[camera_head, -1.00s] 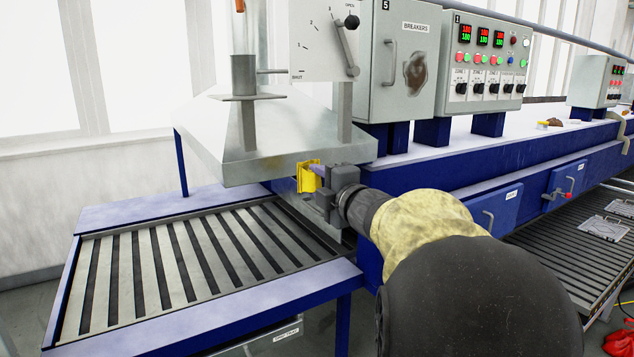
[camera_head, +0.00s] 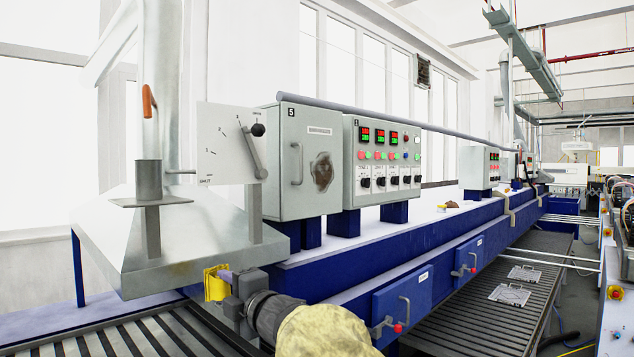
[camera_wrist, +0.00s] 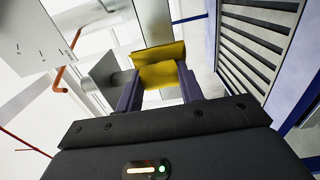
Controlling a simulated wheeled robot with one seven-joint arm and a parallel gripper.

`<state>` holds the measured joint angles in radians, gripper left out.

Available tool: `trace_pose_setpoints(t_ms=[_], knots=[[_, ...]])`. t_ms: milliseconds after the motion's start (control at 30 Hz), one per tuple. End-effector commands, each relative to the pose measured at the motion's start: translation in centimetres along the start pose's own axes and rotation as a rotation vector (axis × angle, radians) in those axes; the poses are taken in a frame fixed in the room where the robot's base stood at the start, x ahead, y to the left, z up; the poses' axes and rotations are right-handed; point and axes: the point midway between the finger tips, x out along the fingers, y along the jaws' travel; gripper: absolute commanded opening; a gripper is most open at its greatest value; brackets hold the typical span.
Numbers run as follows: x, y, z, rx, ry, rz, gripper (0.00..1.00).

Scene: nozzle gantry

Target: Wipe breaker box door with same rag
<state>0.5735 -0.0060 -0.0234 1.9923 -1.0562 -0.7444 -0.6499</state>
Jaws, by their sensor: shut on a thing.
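The breaker box (camera_head: 299,160) is a grey cabinet marked 5, standing on blue feet on the machine. Its door is closed, with a handle at the left and a dark brown stain (camera_head: 322,171) at the right. My gripper (camera_head: 221,281) is low in front of the metal hood, left of and below the breaker box. It is shut on a yellow rag (camera_head: 213,284). The wrist view shows the rag (camera_wrist: 160,72) folded between the two purple fingers. The breaker box door does not clearly show in the wrist view.
A control panel with buttons (camera_head: 384,160) stands right of the breaker box. A lever plate (camera_head: 228,146) and the sloped hood (camera_head: 110,240) are at the left. Blue drawers (camera_head: 402,300) with handles line the machine front. A slatted conveyor (camera_head: 130,338) lies below the hood.

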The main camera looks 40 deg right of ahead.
Motion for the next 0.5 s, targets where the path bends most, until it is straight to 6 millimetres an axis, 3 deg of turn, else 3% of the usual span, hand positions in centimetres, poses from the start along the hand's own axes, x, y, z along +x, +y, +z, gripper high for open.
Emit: trace_pose_setpoints(t_ms=[133, 233, 500], knots=[[0.7, -1.5, 0.0, 0.004, 0.017, -0.004, 0.09], [1.7, -4.0, 0.0, 0.007, 0.045, -0.007, 0.09], [4.8, -14.0, -1.0, 0.012, 0.173, -0.008, 0.09]])
